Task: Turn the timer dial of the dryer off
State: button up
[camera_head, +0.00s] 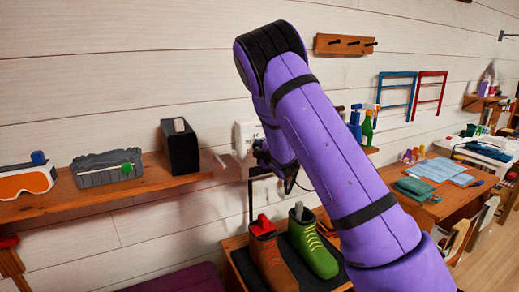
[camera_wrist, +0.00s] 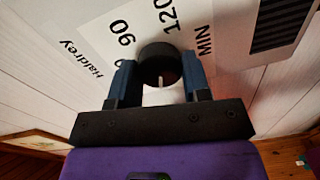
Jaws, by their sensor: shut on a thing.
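The dryer (camera_head: 243,136) is a white box on the wall, partly hidden behind my gripper and arm in the head view. In the wrist view its pale front panel (camera_wrist: 220,45) carries the markings 90, 120 and MIN and the name Haldrey. The timer dial (camera_wrist: 158,62) is a round black knob with a short white mark pointing toward the bottom of the picture. My gripper (camera_wrist: 159,78) has its two blue-grey fingers on either side of the dial, shut on it. In the head view my gripper (camera_head: 262,152) is small and dark against the dryer.
A dark vent grille (camera_wrist: 283,22) is beside the label. A wooden shelf (camera_head: 105,195) with a black box (camera_head: 180,147) is left of the dryer. Brown and green boots (camera_head: 312,243) stand below. A cluttered desk (camera_head: 425,208) is at right.

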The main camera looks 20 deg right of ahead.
jog(key=shift+f+n+h, duration=0.1)
jog(key=shift+n+h, duration=0.05)
jog(key=shift+n, duration=2.15)
jog(key=shift+f+n+h, duration=0.1)
jog(key=shift+n+h, duration=0.05)
jog(key=shift+n, duration=2.15)
jog(key=o, duration=0.9)
jog(key=shift+r, duration=0.1)
jog(key=s, duration=1.1)
jog(key=shift+d+r, duration=0.1)
jog(key=shift+r, duration=0.05)
jog(key=shift+w, duration=0.1)
